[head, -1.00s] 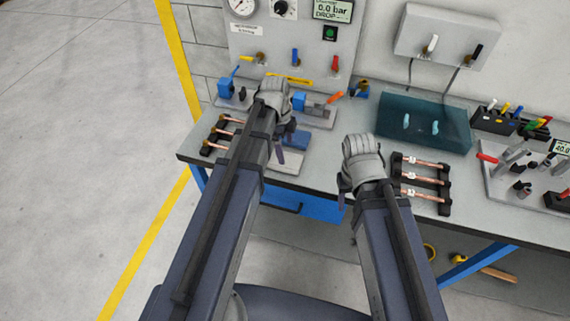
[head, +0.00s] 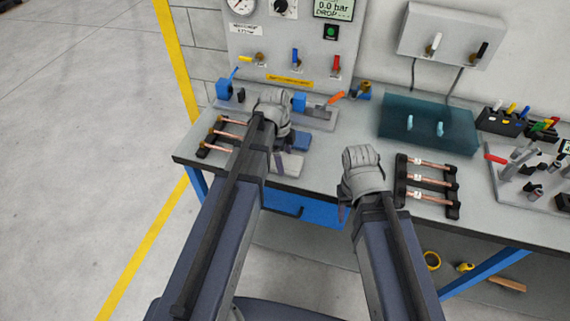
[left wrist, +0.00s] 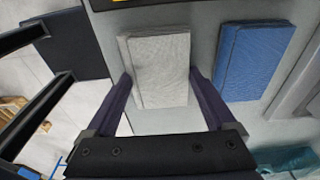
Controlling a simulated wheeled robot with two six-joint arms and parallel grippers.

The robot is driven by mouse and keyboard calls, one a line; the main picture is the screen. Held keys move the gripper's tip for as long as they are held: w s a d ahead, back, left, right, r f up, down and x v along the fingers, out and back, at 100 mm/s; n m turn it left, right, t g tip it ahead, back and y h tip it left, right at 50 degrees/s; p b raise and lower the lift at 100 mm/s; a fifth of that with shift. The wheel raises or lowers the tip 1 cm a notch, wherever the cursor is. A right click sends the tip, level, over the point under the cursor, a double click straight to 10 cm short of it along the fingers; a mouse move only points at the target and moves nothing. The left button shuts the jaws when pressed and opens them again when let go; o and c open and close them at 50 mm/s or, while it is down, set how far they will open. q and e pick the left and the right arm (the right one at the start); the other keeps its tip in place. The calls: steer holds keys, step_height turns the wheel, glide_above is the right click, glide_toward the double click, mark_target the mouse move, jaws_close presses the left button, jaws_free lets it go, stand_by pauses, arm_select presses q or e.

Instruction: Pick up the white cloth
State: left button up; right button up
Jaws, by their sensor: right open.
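The white cloth (head: 291,166) is a light grey-white folded pad lying flat on the bench near its front edge, partly hidden by my left gripper in the head view. In the left wrist view the white cloth (left wrist: 160,62) lies between the two dark fingers of my left gripper (left wrist: 161,77). Those fingers are apart, one beside each long side; I cannot tell whether they touch it. My left gripper also shows in the head view (head: 282,152). My right gripper (head: 344,205) is open and empty near the front edge, left of the right-hand tube rack.
A folded blue cloth (head: 299,142) lies just behind the white one, and beside it in the left wrist view (left wrist: 256,60). Copper tube racks stand at left (head: 222,133) and right (head: 428,182). A teal tray (head: 455,117) and a valve panel (head: 240,55) are behind.

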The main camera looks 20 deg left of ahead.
mark_target(284, 161)
arm_select(q)
steer(key=c, duration=0.8)
steer(key=shift+c, duration=0.2)
step_height(284, 161, up, 10)
steer(key=p, duration=1)
